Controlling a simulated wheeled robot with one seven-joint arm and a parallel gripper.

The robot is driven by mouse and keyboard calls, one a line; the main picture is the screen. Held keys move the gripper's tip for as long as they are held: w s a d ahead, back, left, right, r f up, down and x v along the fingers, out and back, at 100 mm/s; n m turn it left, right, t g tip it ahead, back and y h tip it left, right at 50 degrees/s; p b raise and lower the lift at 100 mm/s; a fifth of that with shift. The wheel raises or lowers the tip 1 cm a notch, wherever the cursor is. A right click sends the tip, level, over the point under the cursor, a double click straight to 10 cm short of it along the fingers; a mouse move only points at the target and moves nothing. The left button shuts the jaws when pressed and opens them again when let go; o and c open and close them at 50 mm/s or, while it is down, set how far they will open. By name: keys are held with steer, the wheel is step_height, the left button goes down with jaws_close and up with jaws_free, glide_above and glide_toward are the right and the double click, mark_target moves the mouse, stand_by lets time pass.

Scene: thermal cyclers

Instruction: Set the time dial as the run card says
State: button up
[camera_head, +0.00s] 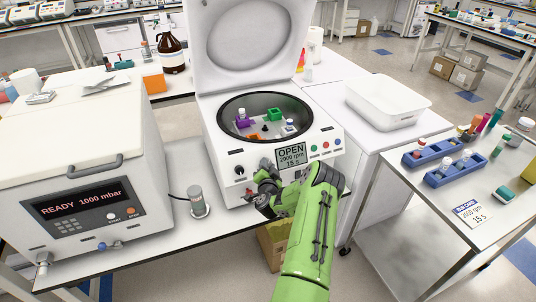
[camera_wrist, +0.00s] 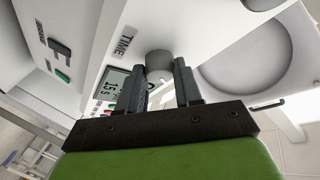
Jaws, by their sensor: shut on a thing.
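The white centrifuge (camera_head: 216,160) stands with its lid up. Its display (camera_head: 291,156) reads OPEN, 2000 rpm, 15 s, and part of that display (camera_wrist: 116,86) shows 15 in the wrist view. The run card (camera_head: 470,213) on the right-hand table reads 2000 rpm, 15 s. The grey time dial (camera_wrist: 158,60) sits beside the TIME label in the wrist view. My gripper (camera_wrist: 164,78) is shut on the dial, one finger on each side. In the head view my gripper (camera_head: 264,180) is at the centrifuge's front panel and hides the time dial.
Another black knob (camera_head: 239,170) is on the panel's left. The open bowl holds a purple holder (camera_head: 242,122) and a green holder (camera_head: 274,114). A vacuum unit (camera_head: 70,150) reading READY 1000 mbar and a small metal cylinder (camera_head: 197,199) stand left. Blue tube racks (camera_head: 450,173) stand right.

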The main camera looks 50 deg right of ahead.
steer(key=m+p, duration=0.1)
steer(key=p, duration=0.2)
steer(key=r+m+g+p, duration=0.1)
steer(key=m+p, duration=0.1)
steer(key=p, duration=0.1)
steer(key=shift+m+g, duration=0.3)
steer(key=m+p, duration=0.1)
steer(key=p, duration=0.1)
steer(key=shift+w+f+m+g+y+p, duration=0.1)
steer(key=shift+f+m+g+y+p, duration=0.05)
steer(key=shift+m+g+y+p, duration=0.2)
steer(key=shift+f+m, duration=0.1)
steer(key=shift+m, duration=0.15)
steer(key=o, duration=1)
steer(key=shift+o, duration=0.2)
steer(key=shift+a, duration=0.1)
steer(key=v, duration=1.5)
steer(key=shift+a, duration=0.25)
